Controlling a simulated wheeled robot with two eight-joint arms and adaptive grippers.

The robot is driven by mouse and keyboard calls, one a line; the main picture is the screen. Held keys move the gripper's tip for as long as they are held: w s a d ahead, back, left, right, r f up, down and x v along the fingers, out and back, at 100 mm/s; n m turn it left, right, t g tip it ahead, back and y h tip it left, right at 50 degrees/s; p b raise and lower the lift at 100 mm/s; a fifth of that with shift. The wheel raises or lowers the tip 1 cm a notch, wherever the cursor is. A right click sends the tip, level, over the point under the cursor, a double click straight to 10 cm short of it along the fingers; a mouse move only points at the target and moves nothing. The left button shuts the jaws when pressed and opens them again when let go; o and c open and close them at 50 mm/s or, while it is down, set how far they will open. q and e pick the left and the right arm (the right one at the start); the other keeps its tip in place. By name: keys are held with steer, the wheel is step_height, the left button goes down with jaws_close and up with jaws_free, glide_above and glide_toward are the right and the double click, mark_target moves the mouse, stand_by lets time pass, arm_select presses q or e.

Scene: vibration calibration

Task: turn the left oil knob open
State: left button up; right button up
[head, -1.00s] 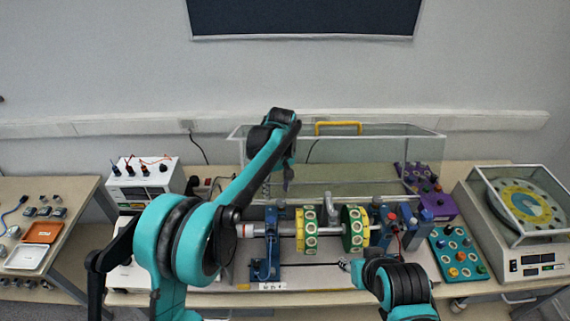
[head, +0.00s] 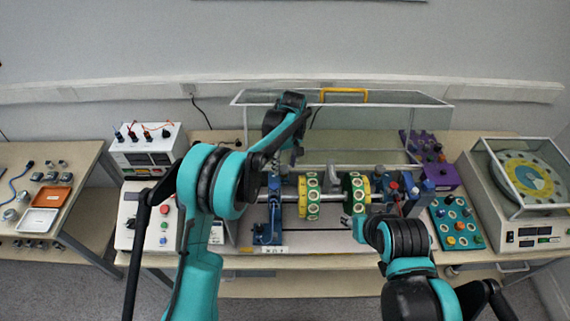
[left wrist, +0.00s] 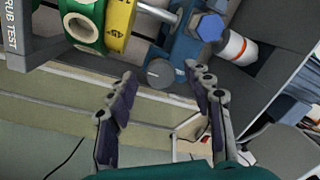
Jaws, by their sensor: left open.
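The test rig has two blue bearing stands; the left stand (head: 270,205) also shows in the left wrist view (left wrist: 185,48). A blue hexagonal knob (left wrist: 210,27) sits on this stand, with a round grey-blue part (left wrist: 160,72) beside it. I cannot tell for sure which is the left oil knob, or how far it is turned. My left gripper (left wrist: 163,95) is open and empty, with its fingers apart from the knob. In the head view it hangs behind the rig and its fingers (head: 297,155) are small. My right arm is at lower right; its fingers are not clear.
Yellow and green discs (head: 312,196) sit on the shaft right of the left stand. A clear cover with a yellow handle (head: 343,91) stands behind. A control box (head: 152,222) is at left, and a colored-knob panel (head: 457,226) at right.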

arm_select(q)
steer(key=c, duration=1.2)
steer(key=shift+o, duration=0.2)
steer(key=m+b, duration=0.1)
steer(key=m, duration=0.2)
steer(key=shift+f+m+b, duration=0.1)
steer(key=shift+m+b, duration=0.2)
steer(key=m+b, duration=0.1)
steer(key=m, duration=0.3)
steer(key=shift+s+m+t, duration=0.15)
steer(key=shift+m+t, duration=0.15)
steer(key=shift+t, duration=0.1)
steer(key=m+b, duration=0.1)
steer(key=m, duration=0.4)
steer(key=shift+s+a+m+t+b, duration=0.1)
steer(key=shift+m+t+b, duration=0.4)
steer(key=shift+m, duration=1.9)
